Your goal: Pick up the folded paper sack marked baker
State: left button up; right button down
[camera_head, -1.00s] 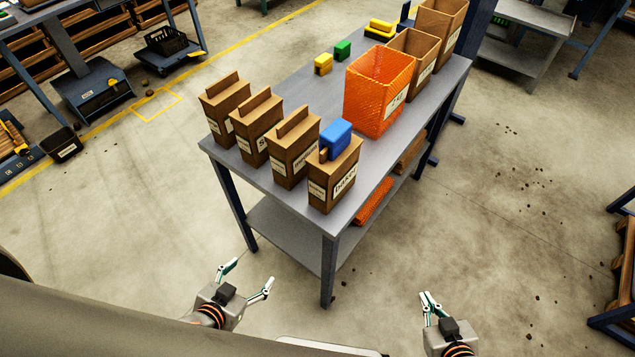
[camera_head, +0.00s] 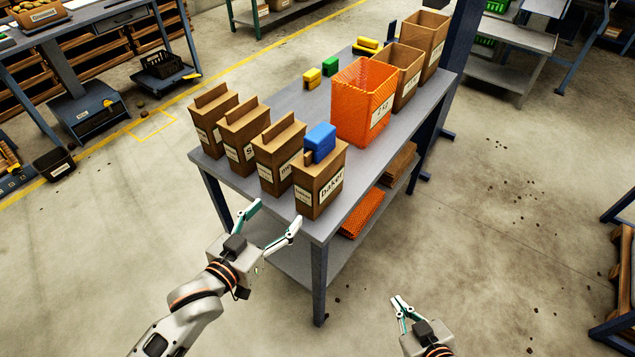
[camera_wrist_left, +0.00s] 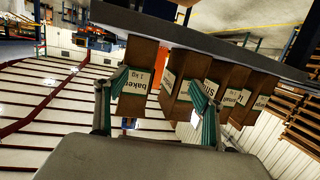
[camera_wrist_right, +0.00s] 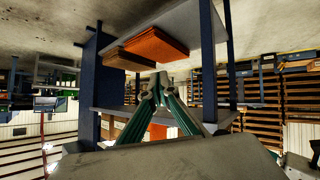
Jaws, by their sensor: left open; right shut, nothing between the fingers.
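The brown paper sack marked baker (camera_head: 318,186) stands upright at the near corner of the grey table, its folded top under a blue clip-like block (camera_head: 320,139). In the left wrist view the baker sack (camera_wrist_left: 134,84) appears upside down, seen between the open fingers but ahead of them. My left gripper (camera_head: 275,220) is open and empty, in front of the table's near edge, apart from the sack. My right gripper (camera_head: 401,304) is shut and empty, low over the floor to the right of the table; it also shows in the right wrist view (camera_wrist_right: 160,80).
Several similar sacks (camera_head: 278,157) stand in a row left of the baker sack. An orange mesh bag (camera_head: 360,105) and open paper bags (camera_head: 398,75) stand farther back. The table (camera_head: 307,98) has a lower shelf with flat stacks. Yellow and green blocks lie behind.

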aim_at(304, 178)
pick_arm(q)
jog(key=w+d+r+h, duration=0.1)
jog(key=r, duration=0.1)
jog(key=w+d+r+m+h, duration=0.1)
jog(key=d+r, duration=0.1)
jog(key=r, duration=0.1)
jog(key=w+d+r+m+h, duration=0.1)
jog(key=d+r, duration=0.1)
jog(key=r, duration=0.1)
jog(key=shift+d+r+b, duration=0.1)
jog(key=shift+d+b, duration=0.15)
jog(key=shift+b, duration=0.1)
jog(key=shift+w+d+r, duration=0.25)
jog(key=shift+w+d, duration=0.55)
jog(key=shift+d, duration=0.2)
jog(key=shift+w+d, duration=0.1)
jog(key=shift+w, duration=0.25)
jog(key=x, duration=0.5)
jog(key=shift+w+r, duration=0.15)
jog(key=shift+r, duration=0.1)
jog(key=c, duration=1.7)
jog(key=shift+r, duration=0.2)
grip_shut()
jog(key=shift+r+t+h, duration=0.1)
jog(key=shift+t+h, duration=0.2)
